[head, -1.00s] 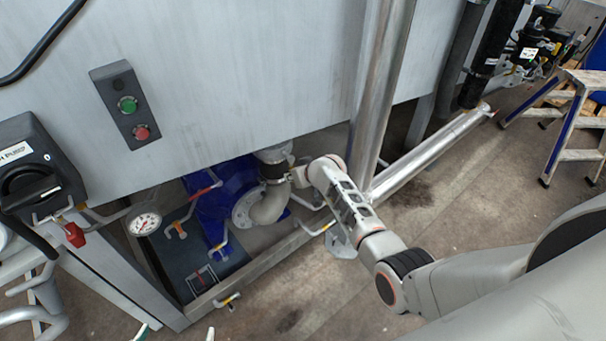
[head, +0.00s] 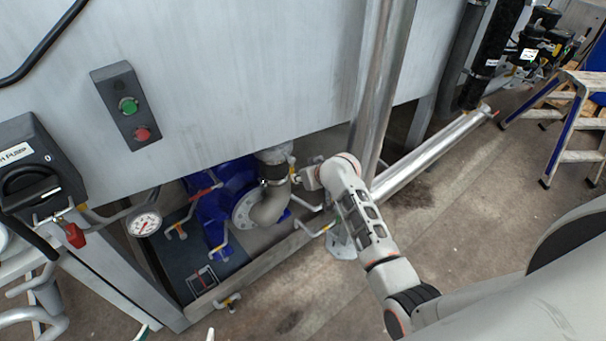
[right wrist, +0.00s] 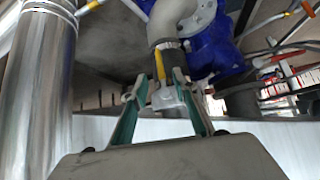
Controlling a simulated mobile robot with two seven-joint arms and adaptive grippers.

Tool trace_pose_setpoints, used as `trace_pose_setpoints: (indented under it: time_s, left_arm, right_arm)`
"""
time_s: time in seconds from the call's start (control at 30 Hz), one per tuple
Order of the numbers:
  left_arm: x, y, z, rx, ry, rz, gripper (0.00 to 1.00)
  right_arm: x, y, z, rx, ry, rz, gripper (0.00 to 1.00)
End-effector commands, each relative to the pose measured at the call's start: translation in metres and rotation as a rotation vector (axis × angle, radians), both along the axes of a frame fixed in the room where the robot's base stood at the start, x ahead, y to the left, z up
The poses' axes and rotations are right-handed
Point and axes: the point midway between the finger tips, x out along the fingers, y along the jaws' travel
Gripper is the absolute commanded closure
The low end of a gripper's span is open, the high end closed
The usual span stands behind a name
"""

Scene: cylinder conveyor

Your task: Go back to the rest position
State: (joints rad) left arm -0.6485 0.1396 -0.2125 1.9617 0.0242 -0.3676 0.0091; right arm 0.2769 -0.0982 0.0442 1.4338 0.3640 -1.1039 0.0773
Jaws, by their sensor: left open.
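My left gripper (head: 177,335) shows only as two green and white fingertips at the bottom edge of the head view, apart and empty. My right arm comes in from the right. Its gripper, small and partly hidden in the head view, is close to the grey elbow pipe (head: 272,204) on the blue pump (head: 213,215). In the right wrist view the right gripper (right wrist: 160,78) has its two teal fingers apart. A small grey valve (right wrist: 168,98) with a yellow handle (right wrist: 160,66) shows between them; I cannot tell whether they touch it.
A grey panel with a green and a red button (head: 126,104) is at upper left, above a gauge (head: 145,224). A vertical steel pipe (head: 378,90) stands close behind my right arm. A step ladder (head: 566,130) is at far right. Open floor (head: 455,215) lies on the right.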

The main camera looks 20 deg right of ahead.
Motion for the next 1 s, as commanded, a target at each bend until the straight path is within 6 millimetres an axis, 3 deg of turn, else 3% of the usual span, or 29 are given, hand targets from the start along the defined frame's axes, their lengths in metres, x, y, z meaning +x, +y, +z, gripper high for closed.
trace_pose_setpoints:
  time_s: [0.23, 0.37, 0.47, 0.7, 0.87, 1.0]
  left_arm:
    - [0.000, 0.000, 0.000, -0.001, 0.000, 0.001, 0.00]
    - [0.000, 0.000, 0.000, -0.001, -0.001, 0.000, 0.00]
    - [0.000, 0.000, 0.000, 0.000, -0.001, 0.000, 0.00]
    - [0.000, 0.000, 0.000, 0.000, -0.001, 0.000, 0.00]
    - [0.000, 0.000, 0.000, 0.000, -0.001, 0.000, 0.00]
    - [0.000, 0.000, 0.000, 0.000, -0.001, 0.000, 0.00]
  right_arm:
    - [-0.001, 0.000, -0.001, -0.001, 0.000, 0.000, 0.72]
    - [-0.018, -0.006, -0.016, -0.019, -0.005, -0.005, 0.72]
    - [-0.049, -0.014, -0.036, -0.048, -0.023, -0.007, 0.72]
    - [-0.155, -0.018, -0.075, -0.114, -0.100, 0.034, 0.72]
    - [-0.230, -0.004, -0.080, -0.124, -0.151, 0.090, 0.72]
    - [-0.284, 0.013, -0.073, -0.108, -0.190, 0.137, 0.72]
